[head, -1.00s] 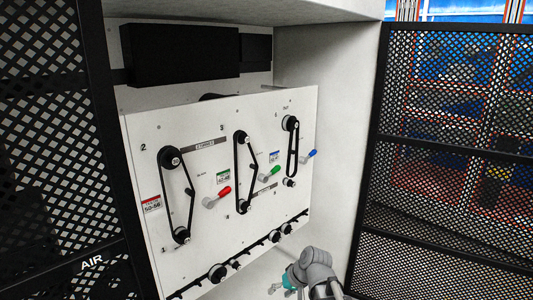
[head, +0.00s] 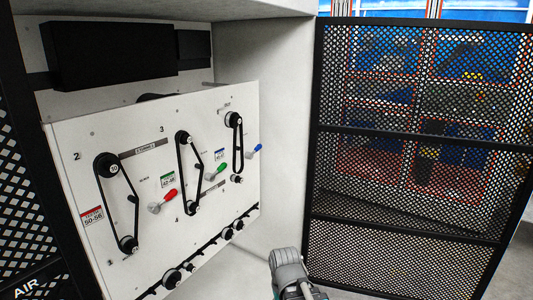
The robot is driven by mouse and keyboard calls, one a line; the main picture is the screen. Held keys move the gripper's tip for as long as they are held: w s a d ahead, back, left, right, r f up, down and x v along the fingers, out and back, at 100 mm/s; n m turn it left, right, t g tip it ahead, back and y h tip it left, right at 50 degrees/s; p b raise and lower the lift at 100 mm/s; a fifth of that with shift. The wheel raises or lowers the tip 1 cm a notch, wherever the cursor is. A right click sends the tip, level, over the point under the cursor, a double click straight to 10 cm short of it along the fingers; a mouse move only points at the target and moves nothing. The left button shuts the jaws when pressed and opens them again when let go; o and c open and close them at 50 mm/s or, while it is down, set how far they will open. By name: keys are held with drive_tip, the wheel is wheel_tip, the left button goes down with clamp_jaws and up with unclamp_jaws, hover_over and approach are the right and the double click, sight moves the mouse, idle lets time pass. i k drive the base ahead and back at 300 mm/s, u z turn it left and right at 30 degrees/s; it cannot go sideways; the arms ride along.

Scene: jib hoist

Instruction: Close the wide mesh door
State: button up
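A black mesh door (head: 415,136) stands open on the right side of the white cabinet in the head view. Most of its frame shows, and its hinge side meets the cabinet's right wall. A second black mesh door (head: 30,190) stands open on the left, mostly cut off by the picture edge, with the word AIR on its lower bar. I cannot tell from the picture which one is the wide door. A grey part of my arm shows at the bottom middle, in front of the right door's lower hinge side. My gripper's fingers are out of view.
Inside the cabinet, a white panel (head: 150,235) carries belts, pulleys and red, green and blue levers. A black box (head: 108,52) is mounted above it. Shelving with coloured bins (head: 480,60) shows through and above the right door. Bare floor (head: 518,270) shows at lower right.

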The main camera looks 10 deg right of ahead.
sight(524, 191)
drive_tip(key=z, duration=0.05)
drive_tip(key=k, duration=0.5)
drive_tip(key=z, duration=2.2)
drive_tip(key=i, duration=1.4)
drive_tip(key=z, duration=0.05)
